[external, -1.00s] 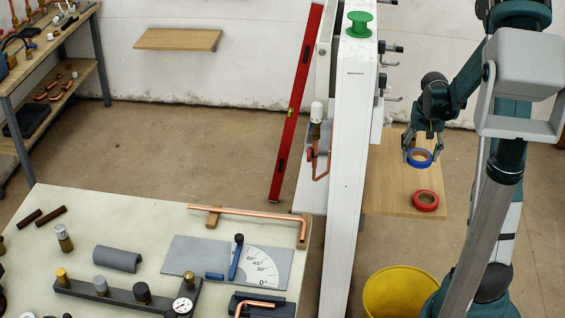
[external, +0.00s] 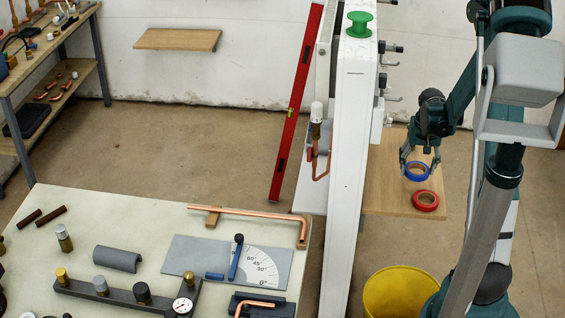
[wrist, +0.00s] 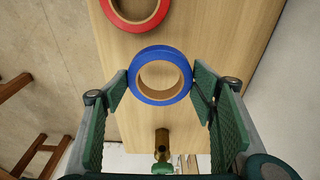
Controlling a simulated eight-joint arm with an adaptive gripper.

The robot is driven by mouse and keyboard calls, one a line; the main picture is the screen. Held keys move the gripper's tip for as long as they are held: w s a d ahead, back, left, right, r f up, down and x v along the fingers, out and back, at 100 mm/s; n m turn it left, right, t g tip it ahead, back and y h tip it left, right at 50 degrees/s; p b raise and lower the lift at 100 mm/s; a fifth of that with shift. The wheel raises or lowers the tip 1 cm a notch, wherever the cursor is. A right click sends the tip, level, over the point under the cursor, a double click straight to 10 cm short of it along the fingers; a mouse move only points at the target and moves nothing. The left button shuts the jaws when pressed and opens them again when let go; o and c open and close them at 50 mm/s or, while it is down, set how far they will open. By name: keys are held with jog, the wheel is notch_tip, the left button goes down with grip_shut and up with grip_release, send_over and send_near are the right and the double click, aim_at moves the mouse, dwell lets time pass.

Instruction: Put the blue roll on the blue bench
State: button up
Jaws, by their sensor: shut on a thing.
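The blue roll (external: 417,179), a ring of tape with a tan core, is between the fingers of my gripper (external: 420,168) over the wooden shelf (external: 388,190) right of the white radiator. In the wrist view, the blue roll (wrist: 160,98) has a finger pad of my gripper (wrist: 161,82) against each side. I cannot tell whether the roll touches the shelf. I can make out no blue bench in either view; the large bench (external: 120,225) at lower left has a pale top.
A red roll (external: 426,201) lies on the shelf close by. The white radiator (external: 348,170), with a green spool (external: 359,24) on top, stands between shelf and pale bench. A yellow bucket (external: 400,295) is below. Pipes, fittings and a protractor plate crowd the bench.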

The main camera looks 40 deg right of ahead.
aim_at(409, 182)
jog(key=shift+f+b, duration=0.3)
jog(key=shift+f, duration=1.75)
jog(key=shift+f, duration=0.15)
jog(key=o, duration=0.9)
jog(key=shift+o, duration=0.4)
notch_tip(409, 182, up, 12)
jog(key=s+a+p, duration=0.1)
jog(key=shift+s+a, duration=0.15)
jog(key=shift+o, duration=0.3)
